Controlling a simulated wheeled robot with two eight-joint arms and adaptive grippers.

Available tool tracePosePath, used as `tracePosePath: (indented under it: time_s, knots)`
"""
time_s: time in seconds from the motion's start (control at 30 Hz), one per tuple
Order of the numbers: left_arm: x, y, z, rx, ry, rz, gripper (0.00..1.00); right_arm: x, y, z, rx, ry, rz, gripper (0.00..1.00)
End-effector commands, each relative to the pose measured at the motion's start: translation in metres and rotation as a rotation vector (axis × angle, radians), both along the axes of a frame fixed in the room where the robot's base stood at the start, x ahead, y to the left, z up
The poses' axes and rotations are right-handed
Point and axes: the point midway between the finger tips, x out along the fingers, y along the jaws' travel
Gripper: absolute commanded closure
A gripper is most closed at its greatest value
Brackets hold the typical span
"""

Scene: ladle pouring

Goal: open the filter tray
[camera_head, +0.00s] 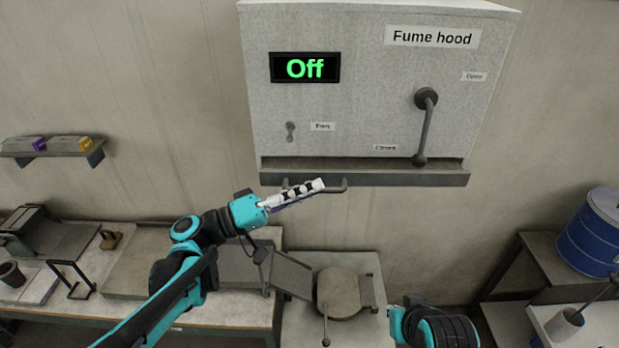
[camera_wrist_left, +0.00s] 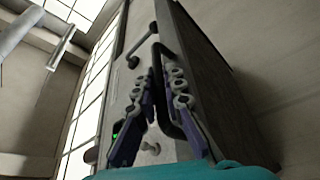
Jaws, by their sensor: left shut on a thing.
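The fume hood (camera_head: 370,110) hangs on the back wall. The filter tray (camera_head: 420,179) is the dark grey strip along its bottom edge; it also shows in the left wrist view (camera_wrist_left: 212,75) as a dark panel. Its bar handle (camera_head: 341,186) sticks out at the front. My left gripper (camera_head: 319,185) is shut on the handle, and in the left wrist view its fingers (camera_wrist_left: 166,88) lie on either side of the bar. My right gripper is not in view.
Below stand a workbench (camera_head: 225,317) and a round lidded vessel (camera_head: 342,290). A blue drum (camera_head: 592,235) is at the right. The space in front of the tray looks clear.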

Motion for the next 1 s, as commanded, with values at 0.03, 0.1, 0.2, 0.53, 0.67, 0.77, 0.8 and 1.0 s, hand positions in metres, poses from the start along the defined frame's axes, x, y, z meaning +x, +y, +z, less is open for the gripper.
tracePosePath:
  time_s: [0.03, 0.1, 0.2, 0.53, 0.67, 0.77, 0.8, 1.0]
  knots:
    - [-0.016, 0.000, -0.001, 0.004, 0.001, 0.001, 1.00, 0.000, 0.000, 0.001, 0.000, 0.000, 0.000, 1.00]
    - [-0.037, 0.000, -0.001, 0.004, 0.001, 0.001, 1.00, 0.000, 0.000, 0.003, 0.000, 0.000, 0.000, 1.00]
    - [-0.068, 0.000, 0.000, 0.005, 0.000, 0.002, 1.00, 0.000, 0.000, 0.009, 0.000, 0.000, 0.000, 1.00]
    - [-0.152, 0.000, 0.001, 0.005, 0.000, 0.002, 1.00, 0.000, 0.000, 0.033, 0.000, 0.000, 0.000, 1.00]
    - [-0.172, 0.000, 0.000, 0.005, 0.001, 0.001, 1.00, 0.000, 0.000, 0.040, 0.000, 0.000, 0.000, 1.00]
    - [-0.182, 0.000, 0.000, 0.005, 0.001, 0.001, 1.00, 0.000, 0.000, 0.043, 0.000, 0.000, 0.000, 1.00]
    - [-0.184, 0.000, -0.001, 0.005, 0.001, 0.001, 1.00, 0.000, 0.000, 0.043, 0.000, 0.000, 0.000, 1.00]
    - [-0.190, -0.001, -0.002, 0.005, 0.000, -0.002, 1.00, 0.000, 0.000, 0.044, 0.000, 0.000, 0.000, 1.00]
